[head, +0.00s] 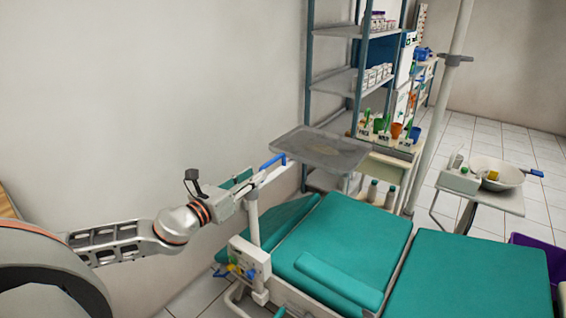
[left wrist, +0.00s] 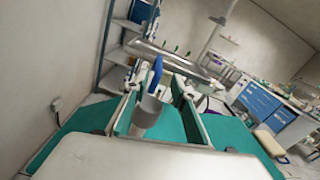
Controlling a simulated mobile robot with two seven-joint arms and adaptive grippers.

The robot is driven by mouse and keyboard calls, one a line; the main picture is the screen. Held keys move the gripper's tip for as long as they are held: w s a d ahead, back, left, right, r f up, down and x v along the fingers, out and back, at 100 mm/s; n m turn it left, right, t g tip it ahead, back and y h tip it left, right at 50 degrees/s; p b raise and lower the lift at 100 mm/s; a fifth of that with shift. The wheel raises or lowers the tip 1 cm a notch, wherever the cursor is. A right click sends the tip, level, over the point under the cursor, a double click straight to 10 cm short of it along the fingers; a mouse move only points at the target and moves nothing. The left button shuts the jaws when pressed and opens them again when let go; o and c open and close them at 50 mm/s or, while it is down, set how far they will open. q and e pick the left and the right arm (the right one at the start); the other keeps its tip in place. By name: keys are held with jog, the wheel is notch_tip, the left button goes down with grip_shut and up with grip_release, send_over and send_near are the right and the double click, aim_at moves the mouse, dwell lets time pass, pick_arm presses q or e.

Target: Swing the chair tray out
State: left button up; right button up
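The chair tray (head: 322,148) is a flat grey tray beside the teal dental chair (head: 345,240), held on a pale post (head: 252,215). A blue handle (head: 271,161) sticks out at its near left corner. My left gripper (head: 262,174) is at this handle, coming in from the left. In the left wrist view the two fingers stand apart, with the blue handle (left wrist: 155,74) and a grey round post top (left wrist: 148,113) between them. No finger clearly touches the handle. The tray edge (left wrist: 172,58) lies beyond. My right gripper is out of view.
A shelf rack (head: 340,80) and a small cabinet (head: 385,165) stand behind the tray. A side stand with a white bowl (head: 497,173) is at the right, and a purple bin (head: 535,248) below it. The wall is close on the left.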

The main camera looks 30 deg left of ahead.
aim_at(267, 166)
pick_arm(q)
jog(key=shift+w+a+r, duration=0.1)
jog(key=shift+w+r, duration=0.05)
jog(key=shift+w+d, duration=0.15)
jog(key=shift+w, duration=1.6)
jog(key=shift+w+d, duration=0.15)
jog(key=shift+w, duration=1.55)
grip_shut()
